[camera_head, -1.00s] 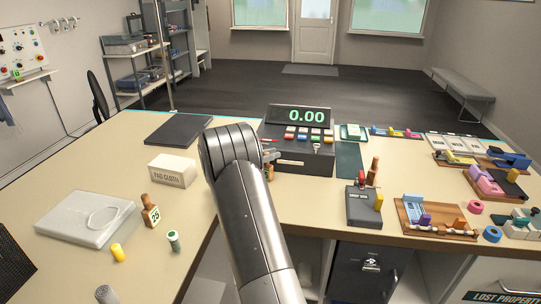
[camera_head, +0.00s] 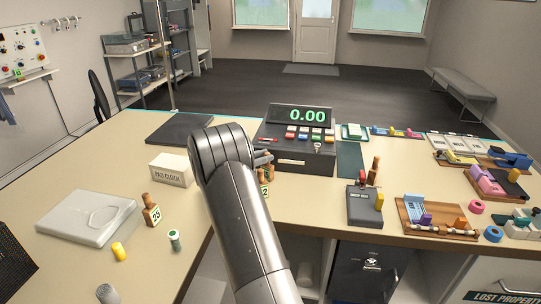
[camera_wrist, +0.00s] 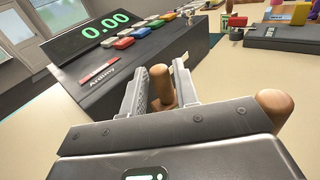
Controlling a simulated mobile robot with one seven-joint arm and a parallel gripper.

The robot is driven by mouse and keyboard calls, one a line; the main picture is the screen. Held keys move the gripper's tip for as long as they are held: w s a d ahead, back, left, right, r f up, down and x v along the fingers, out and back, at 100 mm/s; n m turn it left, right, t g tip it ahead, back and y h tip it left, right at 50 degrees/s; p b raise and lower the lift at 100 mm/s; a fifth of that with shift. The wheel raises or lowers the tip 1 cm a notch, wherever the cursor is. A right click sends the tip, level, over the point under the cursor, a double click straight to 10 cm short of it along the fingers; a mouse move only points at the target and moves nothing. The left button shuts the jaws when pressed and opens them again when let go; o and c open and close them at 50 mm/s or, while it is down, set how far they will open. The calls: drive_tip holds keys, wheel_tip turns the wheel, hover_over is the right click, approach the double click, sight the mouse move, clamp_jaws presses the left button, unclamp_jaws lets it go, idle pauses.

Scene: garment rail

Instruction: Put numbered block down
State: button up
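A numbered block (camera_head: 264,191) with a "2" on its face shows beside my forearm on the desk, partly covered by the arm. My gripper (camera_head: 264,158) is just in front of the till, mostly hidden behind my arm. In the wrist view, a wooden handle (camera_wrist: 161,90) stands between my two fingers (camera_wrist: 166,78). The fingers are spaced about as wide as the handle; whether they press on it is unclear. A second wooden handle (camera_wrist: 272,107) stands to the right of my gripper. Another block marked "25" (camera_head: 152,215) stands at the left.
The black till (camera_head: 293,160) reads 0.00 just beyond my gripper. A dark device (camera_head: 364,207) and a wooden tray (camera_head: 436,222) stand to the right.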

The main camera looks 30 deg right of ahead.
drive_tip(key=a, duration=0.8)
drive_tip(key=s+a+r+m+y, duration=0.4)
drive_tip(key=s+y, duration=0.1)
drive_tip(key=s, duration=0.4)
drive_tip(key=s+a+r+m+y, duration=0.4)
drive_tip(key=s+r, duration=0.1)
drive_tip(key=s, duration=0.4)
drive_tip(key=s+a+m+t+y, duration=0.6)
drive_tip(key=s+a+m+y, duration=0.3)
drive_tip(key=s+a, duration=0.6)
drive_tip(key=s, duration=0.3)
drive_tip(key=shift+s+a+r+t, duration=0.15)
drive_tip(key=shift+s+r+t, duration=0.1)
drive_tip(key=shift+r+t, duration=0.15)
drive_tip(key=shift+o, duration=0.3)
drive_tip(key=o, duration=0.8)
drive_tip(key=shift+c, duration=0.2)
